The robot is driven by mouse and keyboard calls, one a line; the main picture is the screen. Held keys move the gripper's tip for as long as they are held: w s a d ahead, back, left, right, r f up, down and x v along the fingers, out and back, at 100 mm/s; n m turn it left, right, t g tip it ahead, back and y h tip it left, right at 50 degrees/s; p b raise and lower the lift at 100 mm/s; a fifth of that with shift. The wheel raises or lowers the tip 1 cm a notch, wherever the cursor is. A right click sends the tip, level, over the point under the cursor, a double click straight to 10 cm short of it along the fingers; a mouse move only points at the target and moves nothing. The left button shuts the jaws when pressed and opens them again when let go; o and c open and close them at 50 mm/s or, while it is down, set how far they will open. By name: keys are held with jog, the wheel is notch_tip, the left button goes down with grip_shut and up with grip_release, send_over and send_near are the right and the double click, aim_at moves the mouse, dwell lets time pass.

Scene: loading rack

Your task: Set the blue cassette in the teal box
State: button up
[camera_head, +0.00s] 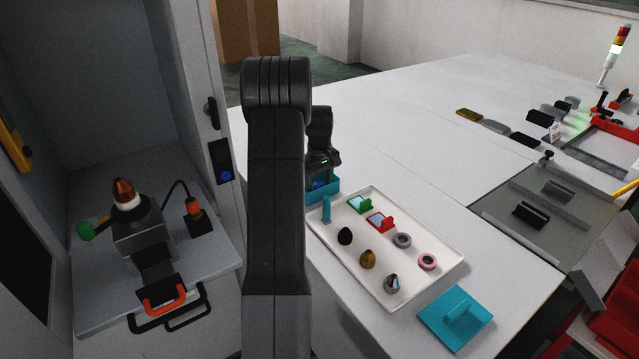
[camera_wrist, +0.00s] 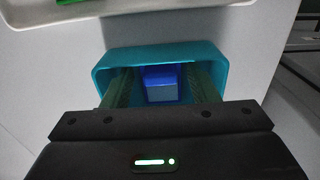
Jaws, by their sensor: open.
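The teal box (camera_head: 326,192) stands on the white table at the left end of the white tray, partly hidden by my arm. In the wrist view its open top (camera_wrist: 205,52) faces the camera. The blue cassette (camera_wrist: 160,76) is inside the box, between my fingers; its lower part is hidden. It shows as a small blue patch in the head view (camera_head: 320,185). My gripper (camera_wrist: 162,90) is open, with its fingers reaching down into the box on either side of the cassette. I cannot tell whether the cassette rests on the box floor.
A white tray (camera_head: 330,238) holds green and red cassettes, rings and small knobs. A teal lid (camera_head: 456,317) with a handle lies at the table's front edge. A grey cabinet with a machine stands at the left.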

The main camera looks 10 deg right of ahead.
aim_at(320, 185)
jog(key=shift+r, duration=0.1)
notch_tip(320, 185, up, 12)
jog(key=b, duration=0.1)
dwell(0.4)
